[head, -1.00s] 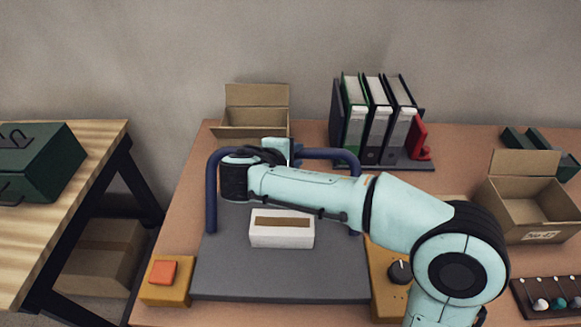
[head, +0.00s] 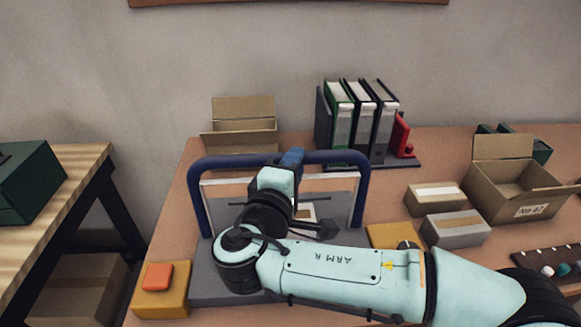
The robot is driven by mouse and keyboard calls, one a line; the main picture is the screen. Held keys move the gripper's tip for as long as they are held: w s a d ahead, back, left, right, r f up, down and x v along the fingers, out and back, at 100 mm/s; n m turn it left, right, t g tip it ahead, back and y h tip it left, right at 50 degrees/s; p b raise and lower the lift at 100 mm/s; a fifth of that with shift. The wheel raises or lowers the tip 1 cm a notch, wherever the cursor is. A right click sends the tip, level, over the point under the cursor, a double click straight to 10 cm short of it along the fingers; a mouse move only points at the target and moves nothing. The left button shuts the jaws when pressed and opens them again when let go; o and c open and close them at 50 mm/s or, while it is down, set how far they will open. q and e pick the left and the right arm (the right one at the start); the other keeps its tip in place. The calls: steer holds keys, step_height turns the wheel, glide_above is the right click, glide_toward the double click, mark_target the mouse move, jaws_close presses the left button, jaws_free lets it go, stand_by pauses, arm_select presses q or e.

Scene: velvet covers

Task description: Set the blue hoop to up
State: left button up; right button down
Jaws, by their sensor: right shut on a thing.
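The blue hoop (head: 230,163) stands over the grey plate (head: 215,287) on the table, its crossbar on top and its two legs pointing down. A pale-edged, see-through panel (head: 357,205) shows inside the hoop. My right gripper (head: 289,160) is shut on the middle of the crossbar. My right arm hides much of the plate and the hoop's lower middle. A white box on the plate is mostly hidden behind my wrist. My left gripper is not in view.
An orange button on a yellow block (head: 160,290) sits at the plate's left. Binders (head: 360,120) and an open carton (head: 240,130) stand behind the hoop. Small boxes (head: 455,228) and another open carton (head: 515,190) are at the right.

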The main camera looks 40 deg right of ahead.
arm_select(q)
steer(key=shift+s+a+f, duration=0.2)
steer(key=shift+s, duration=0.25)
arm_select(e)
steer(key=shift+s+a+f, duration=0.35)
steer(key=shift+s+f, duration=0.05)
steer(key=shift+f, duration=0.05)
steer(key=c, duration=0.9)
jaws_free()
steer(key=shift+w, duration=0.1)
steer(key=shift+r, duration=0.1)
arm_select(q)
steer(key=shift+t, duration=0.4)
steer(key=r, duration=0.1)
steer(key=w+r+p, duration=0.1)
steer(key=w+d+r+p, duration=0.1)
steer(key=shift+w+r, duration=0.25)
arm_select(e)
steer(key=v, duration=1.3)
steer(key=shift+a, duration=0.1)
